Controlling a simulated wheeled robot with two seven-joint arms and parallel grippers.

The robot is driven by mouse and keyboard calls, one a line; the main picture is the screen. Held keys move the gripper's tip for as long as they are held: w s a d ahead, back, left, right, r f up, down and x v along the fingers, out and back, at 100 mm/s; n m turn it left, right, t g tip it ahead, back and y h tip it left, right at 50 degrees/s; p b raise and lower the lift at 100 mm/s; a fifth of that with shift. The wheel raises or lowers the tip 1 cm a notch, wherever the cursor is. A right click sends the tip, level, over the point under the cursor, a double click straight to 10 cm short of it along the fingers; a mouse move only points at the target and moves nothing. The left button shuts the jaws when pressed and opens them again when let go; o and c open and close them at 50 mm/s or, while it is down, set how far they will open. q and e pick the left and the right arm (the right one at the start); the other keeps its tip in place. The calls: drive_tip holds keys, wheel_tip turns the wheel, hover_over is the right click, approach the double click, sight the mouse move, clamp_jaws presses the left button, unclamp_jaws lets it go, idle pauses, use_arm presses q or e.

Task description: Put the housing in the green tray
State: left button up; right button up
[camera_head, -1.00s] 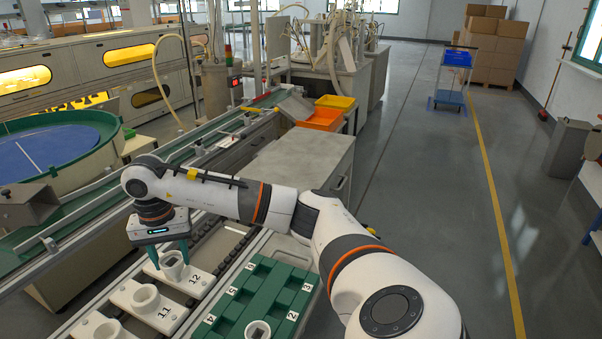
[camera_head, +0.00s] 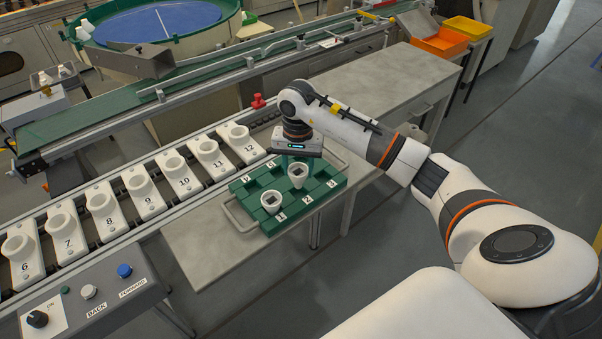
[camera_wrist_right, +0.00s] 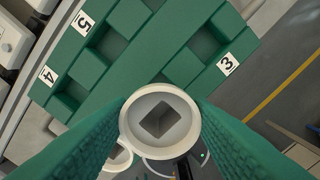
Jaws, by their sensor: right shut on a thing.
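The housing (camera_head: 302,178) is a white cup-like piece with a squarish dark opening. My right gripper (camera_head: 298,163), with green fingers, is shut on it over the green tray (camera_head: 330,173). In the right wrist view the housing (camera_wrist_right: 160,118) sits upright between the fingers, and the tray (camera_wrist_right: 150,40) shows behind it with empty compartments by labels 3, 4 and 5. Whether the housing touches the tray is unclear. A second white housing (camera_head: 271,202) stands in the compartment by label 1; part of it shows in the wrist view (camera_wrist_right: 117,158). My left gripper is not in view.
White numbered carriers (camera_head: 184,180) stand in a row on the conveyor left of the tray. A button panel (camera_head: 100,300) is at the lower left. The grey bench top (camera_head: 365,90) behind the tray is clear. A red knob-like piece (camera_head: 258,101) stands near carrier 12.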

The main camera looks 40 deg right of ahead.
sight(299, 176)
wheel_tip(299, 176, down, 4)
drive_tip(key=shift+s+r+p, duration=0.1)
drive_tip(key=shift+r+p, duration=0.05)
drive_tip(key=shift+p, duration=0.2)
drive_tip(key=shift+f, duration=0.25)
drive_tip(key=o, duration=0.9)
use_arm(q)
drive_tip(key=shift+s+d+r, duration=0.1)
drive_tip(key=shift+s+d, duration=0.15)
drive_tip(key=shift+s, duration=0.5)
use_arm(e)
drive_tip(key=shift+o, duration=0.2)
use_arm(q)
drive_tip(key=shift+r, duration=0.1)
use_arm(e)
drive_tip(key=shift+r, duration=0.1)
drive_tip(key=shift+r, duration=0.25)
use_arm(q)
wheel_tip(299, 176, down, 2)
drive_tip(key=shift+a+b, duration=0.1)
drive_tip(key=shift+b, duration=1)
use_arm(e)
wheel_tip(299, 176, up, 12)
drive_tip(key=shift+f, duration=0.2)
